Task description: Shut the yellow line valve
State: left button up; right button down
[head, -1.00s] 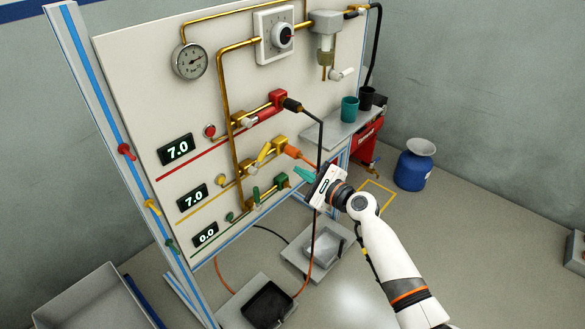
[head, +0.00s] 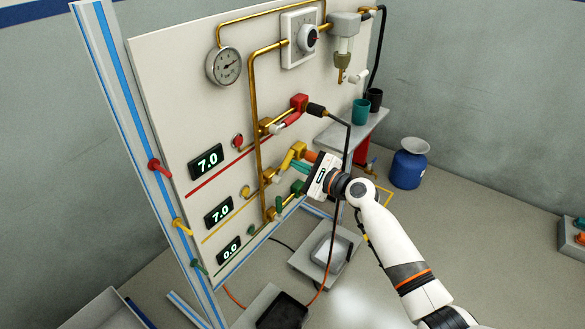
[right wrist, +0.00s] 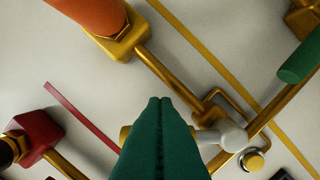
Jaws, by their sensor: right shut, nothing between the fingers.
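The yellow line valve lever (head: 283,161) is on the middle pipe of the board, left of the yellow fitting (head: 298,150). In the right wrist view its pale hub (right wrist: 228,136) shows right of my fingers and a yellow end (right wrist: 125,134) shows left of them. The lever's middle is hidden behind the fingers. My right gripper (head: 294,166) has its green fingers shut and empty, close in front of the lever. It also shows in the right wrist view (right wrist: 160,101). I cannot tell whether it touches the lever. The yellow line's display (head: 218,213) reads 7.0. My left gripper is not in view.
The red line valve (head: 287,121) is above and the green line fitting (head: 298,187) just below. The green lever (right wrist: 300,60) is near in the right wrist view. An orange hose (right wrist: 88,14) leaves the yellow fitting. A shelf (head: 350,133) with cups is at the right.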

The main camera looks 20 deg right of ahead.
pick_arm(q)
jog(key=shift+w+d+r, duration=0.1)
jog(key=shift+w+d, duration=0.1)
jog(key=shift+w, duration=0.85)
pick_arm(e)
jog(key=shift+w, duration=0.25)
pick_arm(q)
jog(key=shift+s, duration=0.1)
pick_arm(e)
jog(key=shift+n, duration=0.3)
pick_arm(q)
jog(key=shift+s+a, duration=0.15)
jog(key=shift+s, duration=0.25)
pick_arm(e)
jog(key=shift+r, duration=0.15)
